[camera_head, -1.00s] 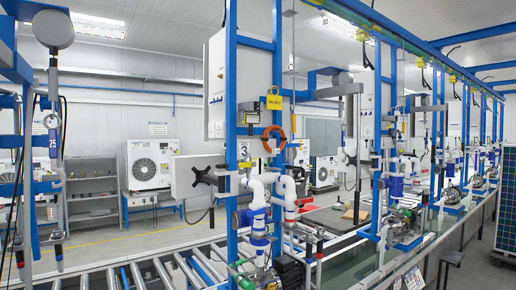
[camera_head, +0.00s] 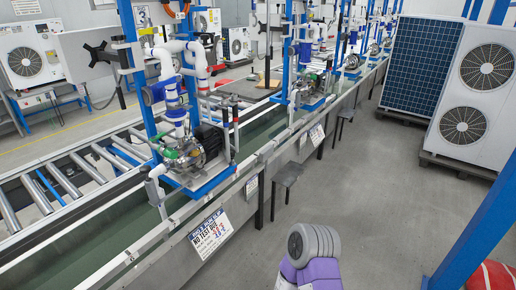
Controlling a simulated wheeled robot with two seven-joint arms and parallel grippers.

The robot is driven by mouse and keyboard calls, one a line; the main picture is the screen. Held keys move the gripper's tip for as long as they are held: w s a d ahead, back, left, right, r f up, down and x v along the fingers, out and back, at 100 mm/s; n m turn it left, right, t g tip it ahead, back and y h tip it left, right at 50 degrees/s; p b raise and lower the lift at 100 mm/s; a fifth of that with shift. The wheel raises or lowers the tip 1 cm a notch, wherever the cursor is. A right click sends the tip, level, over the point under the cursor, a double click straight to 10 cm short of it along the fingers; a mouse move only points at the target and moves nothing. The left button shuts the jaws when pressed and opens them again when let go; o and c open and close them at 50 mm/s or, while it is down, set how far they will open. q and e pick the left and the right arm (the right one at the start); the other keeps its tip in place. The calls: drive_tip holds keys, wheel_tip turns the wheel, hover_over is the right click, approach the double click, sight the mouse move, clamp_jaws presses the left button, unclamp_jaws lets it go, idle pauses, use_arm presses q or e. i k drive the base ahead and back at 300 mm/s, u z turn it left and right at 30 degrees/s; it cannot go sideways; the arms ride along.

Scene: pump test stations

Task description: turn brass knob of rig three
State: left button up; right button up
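Rig three stands on the left side, marked by a sign with a 3 (camera_head: 142,15) at the top edge. Its blue frame carries white pipes (camera_head: 163,60), a blue valve body (camera_head: 154,94) and a metallic pump with a green part (camera_head: 172,153) on a blue base plate (camera_head: 205,182). I cannot make out the brass knob for sure; the fittings around the pump are too small to tell apart. Neither of my grippers is in view. Part of my arm, grey and purple, shows at the bottom.
A roller conveyor (camera_head: 71,174) lies left of rig three. A sign (camera_head: 209,232) hangs on the bench's front side. A stool (camera_head: 289,176) stands beside the bench. The grey floor (camera_head: 350,175) is open ahead; a fan unit (camera_head: 470,100) and solar panel (camera_head: 422,62) stand right.

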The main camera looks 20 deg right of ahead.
sight(195, 153)
drive_tip(key=z, duration=0.3)
drive_tip(key=k, duration=0.65)
drive_tip(key=z, duration=0.4)
drive_tip(key=i, duration=1.05)
drive_tip(key=u, duration=0.55)
drive_tip(key=i, duration=0.7)
drive_tip(key=u, duration=0.5)
